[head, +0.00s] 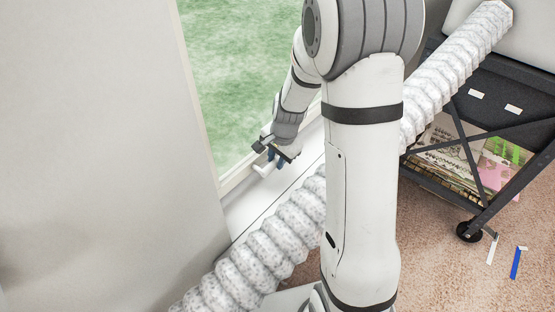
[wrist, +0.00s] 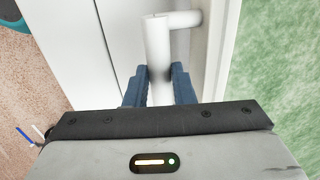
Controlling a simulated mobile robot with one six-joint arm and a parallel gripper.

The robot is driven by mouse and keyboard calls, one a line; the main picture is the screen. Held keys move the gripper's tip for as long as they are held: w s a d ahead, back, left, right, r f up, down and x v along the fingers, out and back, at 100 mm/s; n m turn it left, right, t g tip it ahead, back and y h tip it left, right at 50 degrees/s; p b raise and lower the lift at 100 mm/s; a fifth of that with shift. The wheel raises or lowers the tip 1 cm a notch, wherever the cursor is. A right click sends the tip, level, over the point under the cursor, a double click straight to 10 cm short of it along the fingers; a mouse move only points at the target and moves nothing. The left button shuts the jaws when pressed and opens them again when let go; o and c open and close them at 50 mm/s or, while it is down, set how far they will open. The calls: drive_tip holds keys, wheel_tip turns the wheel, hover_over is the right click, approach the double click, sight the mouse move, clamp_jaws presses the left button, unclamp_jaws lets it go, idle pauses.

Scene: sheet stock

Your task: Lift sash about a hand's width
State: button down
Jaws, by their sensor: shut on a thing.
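The window sash (head: 236,181) is a white frame around a pane with green grass behind it, left of my arm in the head view. Its white bar handle (wrist: 157,42) sticks out from the frame on a short stem in the wrist view. The handle's end also shows in the head view (head: 261,170). My gripper (wrist: 158,76) has its blue fingers on either side of the handle bar and is shut on it. In the head view my gripper (head: 275,155) is low at the window. The sash's lower edge is not clear, so I cannot tell whether it is raised.
A white sill (head: 250,208) runs below the window. A quilted, speckled white tube (head: 247,268) passes diagonally behind my arm. A black wheeled cart (head: 473,133) with printed sheets stands at right. Blue (head: 518,263) and white (head: 492,249) pieces lie on the carpet.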

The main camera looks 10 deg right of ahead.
wheel_tip(320, 180, up, 7)
drive_tip(key=p, duration=0.4)
drive_tip(key=shift+w, duration=0.15)
drive_tip(key=shift+f, duration=0.1)
drive_tip(key=c, duration=1.2)
unclamp_jaws()
drive_tip(key=shift+f, duration=0.1)
drive_tip(key=shift+c, duration=0.2)
wheel_tip(320, 180, up, 8)
drive_tip(key=s+p, duration=0.1)
drive_tip(key=shift+s+d+f, duration=0.15)
drive_tip(key=shift+d, duration=0.25)
